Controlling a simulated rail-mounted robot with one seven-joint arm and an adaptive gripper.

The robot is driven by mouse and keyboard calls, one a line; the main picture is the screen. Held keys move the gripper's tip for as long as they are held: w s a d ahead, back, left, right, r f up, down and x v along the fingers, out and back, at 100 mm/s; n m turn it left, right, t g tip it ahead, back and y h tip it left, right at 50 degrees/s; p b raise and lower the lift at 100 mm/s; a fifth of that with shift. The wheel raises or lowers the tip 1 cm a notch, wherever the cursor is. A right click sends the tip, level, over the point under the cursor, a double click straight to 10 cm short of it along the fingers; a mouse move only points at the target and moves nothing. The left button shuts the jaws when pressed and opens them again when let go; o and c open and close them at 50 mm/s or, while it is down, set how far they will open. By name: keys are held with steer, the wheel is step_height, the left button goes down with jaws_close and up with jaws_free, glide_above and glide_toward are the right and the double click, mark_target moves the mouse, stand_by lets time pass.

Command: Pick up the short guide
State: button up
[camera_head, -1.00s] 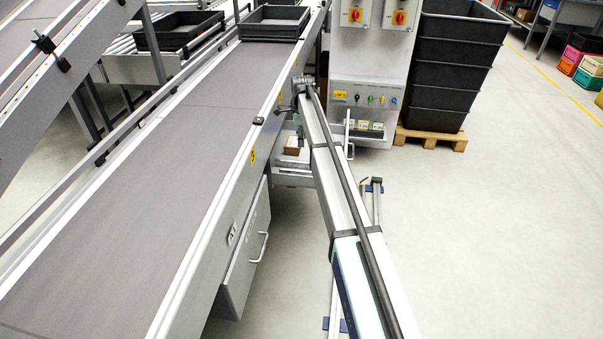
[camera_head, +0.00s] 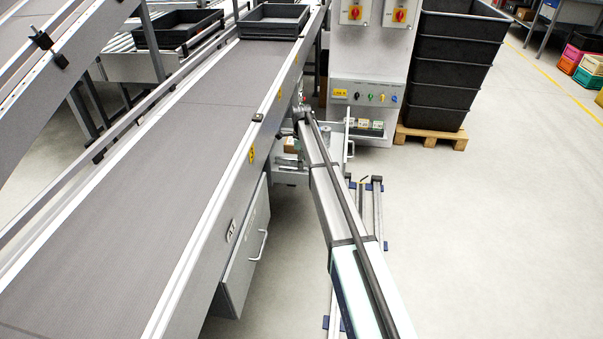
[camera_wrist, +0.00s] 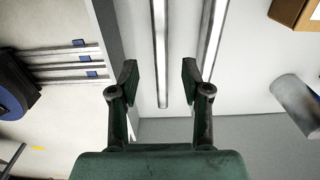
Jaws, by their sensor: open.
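My gripper (camera_wrist: 160,72) is open and empty in the wrist view, with its two dark green fingers apart. A slim light metal bar (camera_wrist: 160,50) lies on the pale surface and shows in the gap between the fingers. A second similar bar (camera_wrist: 212,35) lies to its right, beyond the right finger. Both run off the top edge, so I cannot tell which is the short guide. In the camera_head view, my arm's far end is beside the conveyor, above the open drawer (camera_head: 288,178); the fingers and bars cannot be made out there.
A cardboard box (camera_wrist: 292,12) and a metal cylinder (camera_wrist: 296,102) are to the right in the wrist view. The conveyor (camera_head: 160,170) runs along the left. A control cabinet (camera_head: 365,70) and stacked black bins (camera_head: 455,65) stand behind.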

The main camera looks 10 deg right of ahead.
mark_target(302, 171)
steer(key=shift+w+f+b, duration=0.1)
steer(key=shift+f+b, duration=0.3)
steer(key=shift+f, duration=2.2)
jaws_close()
